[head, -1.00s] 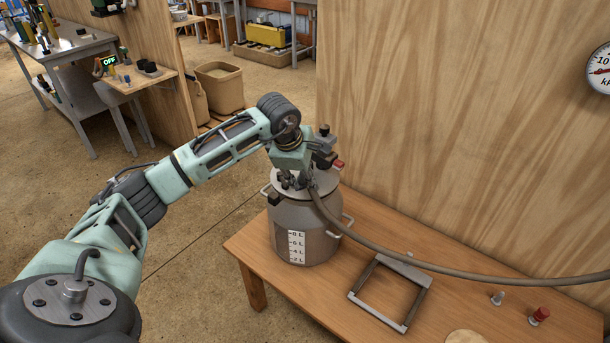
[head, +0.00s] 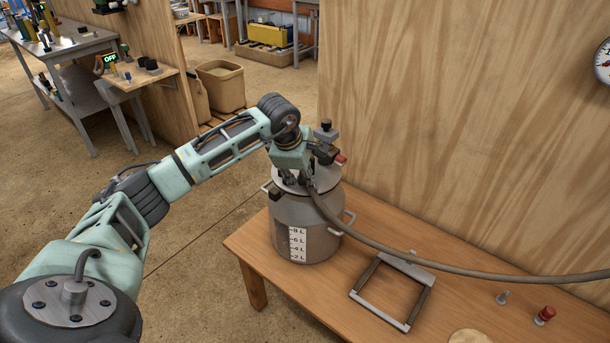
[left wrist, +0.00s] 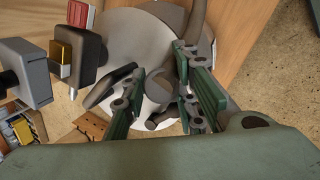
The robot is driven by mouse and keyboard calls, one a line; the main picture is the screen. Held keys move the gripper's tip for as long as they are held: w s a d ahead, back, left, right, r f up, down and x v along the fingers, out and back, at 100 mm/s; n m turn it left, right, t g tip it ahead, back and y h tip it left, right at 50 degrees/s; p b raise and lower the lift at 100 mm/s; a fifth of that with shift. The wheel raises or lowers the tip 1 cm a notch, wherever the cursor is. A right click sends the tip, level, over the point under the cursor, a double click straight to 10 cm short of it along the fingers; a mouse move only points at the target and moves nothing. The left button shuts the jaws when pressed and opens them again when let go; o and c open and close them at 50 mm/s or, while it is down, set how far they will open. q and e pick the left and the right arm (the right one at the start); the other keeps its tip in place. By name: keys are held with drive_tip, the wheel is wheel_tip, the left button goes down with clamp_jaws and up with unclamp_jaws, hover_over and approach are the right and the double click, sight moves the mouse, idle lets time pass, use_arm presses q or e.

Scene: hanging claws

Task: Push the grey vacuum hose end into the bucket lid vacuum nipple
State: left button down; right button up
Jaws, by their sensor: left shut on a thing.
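The grey vacuum hose (head: 440,266) runs from the right edge over the bench up to the bucket. The metal bucket (head: 308,215), with a litre scale on its front, stands upright at the bench's left end. My left gripper (head: 303,181) points down just over its lid and is shut on the hose end. In the left wrist view the grey hose end (left wrist: 160,91) sits between the green fingers (left wrist: 161,104), over the pale round lid (left wrist: 133,38). The nipple is hidden, and I cannot tell whether the hose end touches it. My right gripper is not in view.
A grey rectangular frame (head: 408,260) lies on the wooden bench (head: 350,308) right of the bucket. A small metal fitting (head: 503,297) and a red-capped piece (head: 545,315) stand further right. A plywood wall (head: 450,120) rises close behind the bench.

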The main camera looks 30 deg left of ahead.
use_arm(q)
drive_tip(key=shift+f, duration=0.2)
drive_tip(key=c, duration=1.3)
unclamp_jaws()
drive_tip(key=shift+s+a+r, duration=0.1)
drive_tip(key=shift+r, duration=0.45)
drive_tip(key=v, duration=1.1)
